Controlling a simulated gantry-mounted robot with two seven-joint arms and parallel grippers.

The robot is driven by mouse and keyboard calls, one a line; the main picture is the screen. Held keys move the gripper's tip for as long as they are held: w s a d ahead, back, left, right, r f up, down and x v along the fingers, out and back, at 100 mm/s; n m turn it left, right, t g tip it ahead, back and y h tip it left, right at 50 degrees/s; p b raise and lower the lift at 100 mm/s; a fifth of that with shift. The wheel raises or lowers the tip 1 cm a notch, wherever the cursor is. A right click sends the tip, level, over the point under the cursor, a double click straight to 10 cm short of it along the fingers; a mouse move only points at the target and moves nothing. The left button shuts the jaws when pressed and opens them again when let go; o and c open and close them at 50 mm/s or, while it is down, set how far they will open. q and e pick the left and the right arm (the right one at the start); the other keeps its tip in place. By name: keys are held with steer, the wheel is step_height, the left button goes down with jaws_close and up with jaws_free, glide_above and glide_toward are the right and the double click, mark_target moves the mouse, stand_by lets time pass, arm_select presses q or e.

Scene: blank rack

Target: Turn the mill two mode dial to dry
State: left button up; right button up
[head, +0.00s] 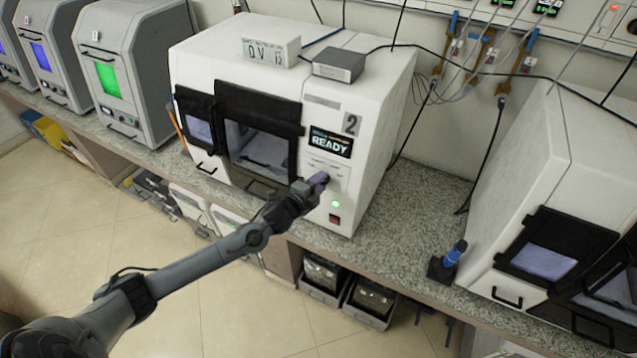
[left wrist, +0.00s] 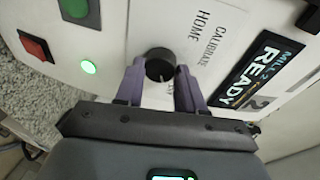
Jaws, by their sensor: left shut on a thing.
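Mill two (head: 375,150) is the white cabinet marked with a large 2. Its screen (head: 331,143) reads READY, and the left wrist view also shows this screen (left wrist: 262,76). My left gripper (head: 318,183) is at the front panel below the screen. In the left wrist view its purple fingers (left wrist: 159,80) are on either side of the black round mode dial (left wrist: 159,63) and shut on it. The words HOME and CALIBRATE show beside the dial; other lettering is partly hidden by a finger. In the head view my gripper hides the dial. My right gripper is not in view.
A lit green light (left wrist: 88,67), a red switch (left wrist: 36,46) and a green button (left wrist: 75,8) sit beside the dial. Another white cabinet (head: 545,160) stands to the right, with a blue-handled tool (head: 455,252) before it. Two boxes lie on top of mill two.

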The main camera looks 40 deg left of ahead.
arm_select(q)
steer(key=shift+f, duration=0.1)
stand_by(0.3)
steer(key=o, duration=1)
steer(key=shift+o, duration=0.2)
steer(key=shift+s, duration=0.1)
steer(key=a+v, duration=0.1)
steer(key=v, duration=0.9)
steer(key=shift+s+d+r+b, duration=0.2)
steer(key=shift+s+d+b, duration=0.1)
steer(key=shift+d, duration=0.15)
